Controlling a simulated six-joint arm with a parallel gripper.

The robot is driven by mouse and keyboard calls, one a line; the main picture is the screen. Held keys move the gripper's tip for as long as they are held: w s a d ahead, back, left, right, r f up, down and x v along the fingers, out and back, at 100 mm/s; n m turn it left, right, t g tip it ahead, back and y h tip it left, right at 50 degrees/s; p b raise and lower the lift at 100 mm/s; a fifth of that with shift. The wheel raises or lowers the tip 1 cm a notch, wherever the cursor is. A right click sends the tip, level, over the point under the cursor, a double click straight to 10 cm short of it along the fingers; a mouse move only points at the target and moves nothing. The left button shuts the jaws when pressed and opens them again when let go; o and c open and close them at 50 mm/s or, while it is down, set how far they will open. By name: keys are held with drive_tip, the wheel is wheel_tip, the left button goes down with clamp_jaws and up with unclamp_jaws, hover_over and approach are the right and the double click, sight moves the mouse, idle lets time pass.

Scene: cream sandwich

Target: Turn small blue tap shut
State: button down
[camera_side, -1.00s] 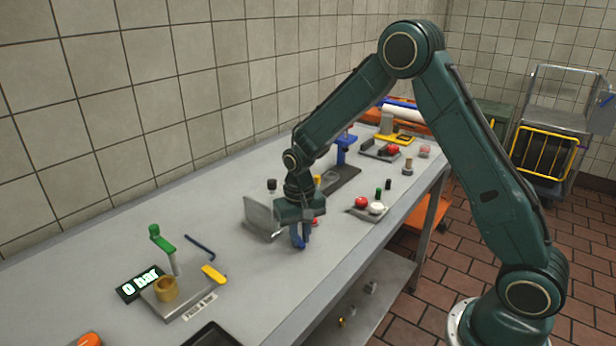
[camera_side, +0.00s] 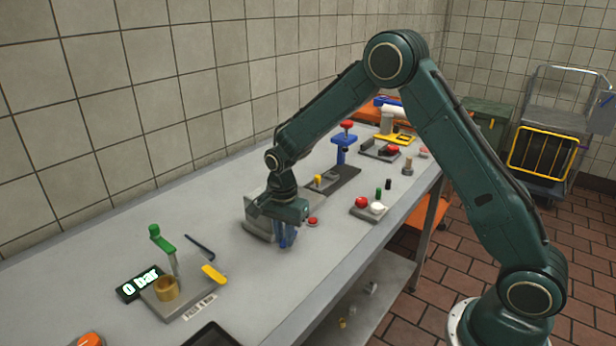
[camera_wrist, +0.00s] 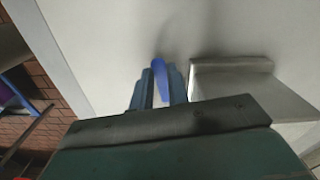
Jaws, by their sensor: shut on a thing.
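My gripper (camera_side: 287,238) points down beside a grey metal block (camera_side: 258,222) on the bench. In the wrist view my gripper (camera_wrist: 160,78) has its two dull blue fingers close together on a brighter blue, narrow upright piece (camera_wrist: 160,72). This looks like the handle of the small blue tap. Its lower part and its mount are hidden by my fingers and hand. In the side view it cannot be told apart from my fingers. The grey block (camera_wrist: 235,80) stands to the right of the fingers in the wrist view, apart from them.
A red button (camera_side: 312,222) lies just right of my gripper. A blue stand with a red knob (camera_side: 342,142) is behind. At the left are a green lever (camera_side: 158,238), a dark blue lever (camera_side: 201,246), a yellow handle (camera_side: 213,275) and a "0 bar" display (camera_side: 142,283).

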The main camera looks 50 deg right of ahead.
drive_tip(key=shift+w+m, duration=0.45)
drive_tip(key=shift+m, duration=0.65)
drive_tip(key=c, duration=1.4)
unclamp_jaws()
drive_tip(key=shift+o, duration=0.2)
drive_tip(key=shift+s+n, duration=0.1)
drive_tip(key=shift+n, duration=0.2)
